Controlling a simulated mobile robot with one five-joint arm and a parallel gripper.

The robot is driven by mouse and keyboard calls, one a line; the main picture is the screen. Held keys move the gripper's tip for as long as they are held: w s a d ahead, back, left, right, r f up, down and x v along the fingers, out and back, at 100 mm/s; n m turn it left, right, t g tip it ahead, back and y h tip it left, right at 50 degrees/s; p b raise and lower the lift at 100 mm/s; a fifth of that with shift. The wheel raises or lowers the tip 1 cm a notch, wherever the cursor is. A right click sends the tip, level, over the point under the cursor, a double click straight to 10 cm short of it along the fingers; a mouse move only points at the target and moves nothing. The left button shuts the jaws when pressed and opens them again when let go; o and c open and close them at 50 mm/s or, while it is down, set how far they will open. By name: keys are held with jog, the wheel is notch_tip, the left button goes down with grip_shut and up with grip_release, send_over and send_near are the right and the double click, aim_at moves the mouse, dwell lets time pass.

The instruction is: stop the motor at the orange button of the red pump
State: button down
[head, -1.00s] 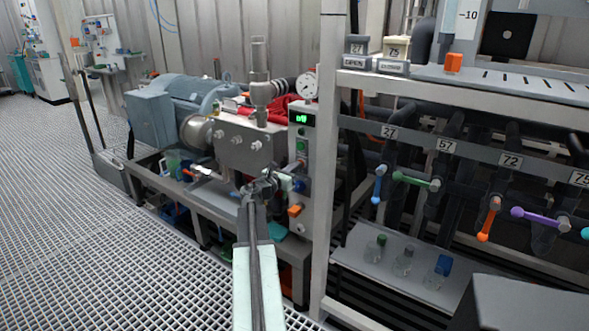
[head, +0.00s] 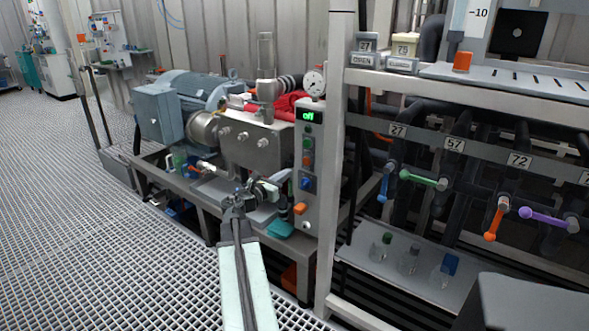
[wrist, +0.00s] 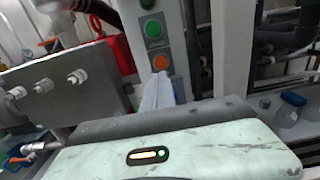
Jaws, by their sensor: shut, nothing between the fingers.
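The red pump (head: 288,104) is partly hidden behind a metal block on the bench; its red body also shows in the wrist view (wrist: 110,22). The grey control panel (head: 311,200) stands to its right, with a small display reading "off" in green. The orange button (wrist: 160,63) sits below a green button (wrist: 153,29); in the head view the orange button (head: 307,160) is small. My gripper (head: 282,177) is shut and empty, left of the panel. In the wrist view its fingertips (wrist: 158,88) overlap the panel just below the orange button. The head view shows them apart from the panel.
A blue switch (head: 307,184) and an orange lever (head: 300,209) sit lower on the panel. A pressure gauge (head: 314,83) is above it. A metal rack post (head: 337,170) stands close right, with coloured valve handles beyond.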

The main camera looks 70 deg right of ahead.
jog(key=v, duration=0.3)
dwell(0.8)
